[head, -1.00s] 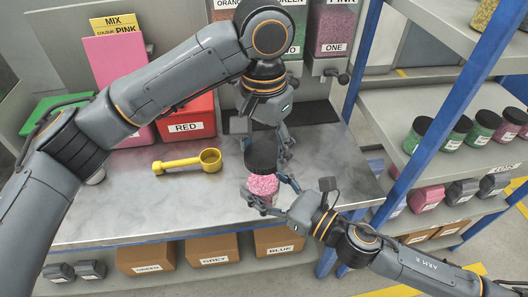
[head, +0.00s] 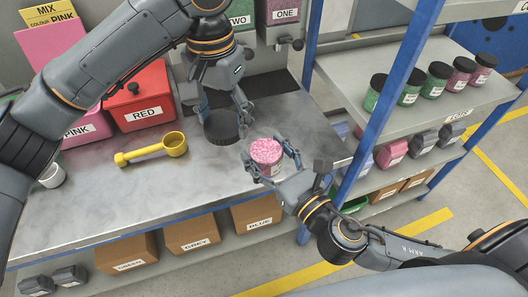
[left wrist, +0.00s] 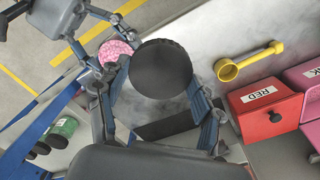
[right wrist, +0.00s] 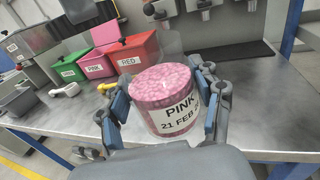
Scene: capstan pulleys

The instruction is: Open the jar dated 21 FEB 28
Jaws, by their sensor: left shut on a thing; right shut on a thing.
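The jar (head: 266,154) is clear, full of pink granules and open at the top. In the right wrist view its label on the jar (right wrist: 172,108) reads PINK and 21 FEB, with the rest cut off by a finger. My right gripper (head: 272,163) is shut around the jar and holds it upright over the front of the bench. My left gripper (head: 224,120) is shut on the black lid (head: 221,127), which is apart from the jar, to its left in the head view. The lid also shows in the left wrist view (left wrist: 160,69), beside the jar (left wrist: 115,51).
A yellow scoop (head: 158,149) lies on the bench (head: 120,196), left of the lid. A red bin (head: 140,97) and a pink bin (head: 86,130) stand behind it. Several lidded jars (head: 437,76) stand on the right shelf. A blue post (head: 385,105) rises close to the right arm.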

